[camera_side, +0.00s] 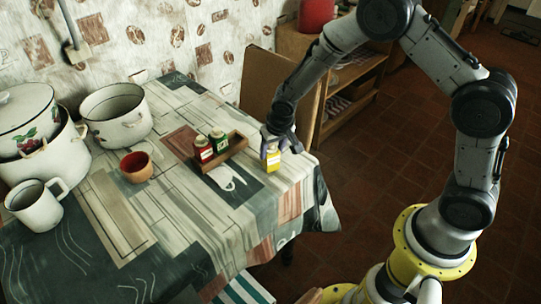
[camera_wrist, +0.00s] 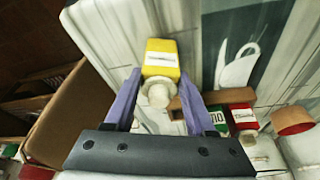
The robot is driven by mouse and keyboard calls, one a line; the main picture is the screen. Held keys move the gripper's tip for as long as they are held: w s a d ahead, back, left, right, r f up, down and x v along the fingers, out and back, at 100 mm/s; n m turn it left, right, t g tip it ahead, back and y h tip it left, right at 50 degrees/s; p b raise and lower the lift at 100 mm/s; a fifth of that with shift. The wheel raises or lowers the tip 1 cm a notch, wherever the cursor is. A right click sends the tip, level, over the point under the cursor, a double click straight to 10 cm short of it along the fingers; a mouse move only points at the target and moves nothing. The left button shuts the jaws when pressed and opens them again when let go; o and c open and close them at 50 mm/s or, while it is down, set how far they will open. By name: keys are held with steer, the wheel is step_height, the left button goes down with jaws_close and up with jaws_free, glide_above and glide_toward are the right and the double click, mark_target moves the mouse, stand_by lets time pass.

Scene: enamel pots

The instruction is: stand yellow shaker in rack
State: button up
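The yellow shaker (camera_side: 273,161) stands on the table near its right side, just right of the rack. In the wrist view the yellow shaker (camera_wrist: 161,58) shows its white cap towards me. My gripper (camera_side: 281,145) is above it and pointing down. In the wrist view my gripper (camera_wrist: 160,73) is open, with one purple finger on each side of the shaker and small gaps visible. The wooden rack (camera_side: 232,154) holds a red shaker (camera_side: 203,149) and a green shaker (camera_side: 218,143) at its left and middle; its right part looks empty.
A terracotta bowl (camera_side: 136,167), a white mug (camera_side: 37,203), an open enamel pot (camera_side: 117,115) and stacked pots (camera_side: 45,155) stand to the left. A chair back (camera_side: 262,82) is behind the table. The front of the table is clear.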

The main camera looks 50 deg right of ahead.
steer(key=c, duration=0.6)
steer(key=shift+c, duration=0.2)
steer(key=shift+r, duration=0.2)
steer(key=shift+r, duration=2.15)
steer(key=shift+s+d, duration=0.1)
steer(key=w+a+r+n+y, duration=0.1)
steer(key=w+r+n, duration=0.1)
steer(key=w, duration=0.6)
steer(key=w+a+r+n, duration=0.1)
steer(key=w+r+n, duration=0.15)
steer(key=w, duration=0.45)
steer(key=shift+m, duration=0.45)
steer(key=shift+w+d+f, duration=0.1)
steer(key=shift+d+f, duration=0.05)
steer(key=shift+f, duration=1.15)
steer(key=shift+d+f, duration=0.15)
steer(key=shift+f, duration=1.1)
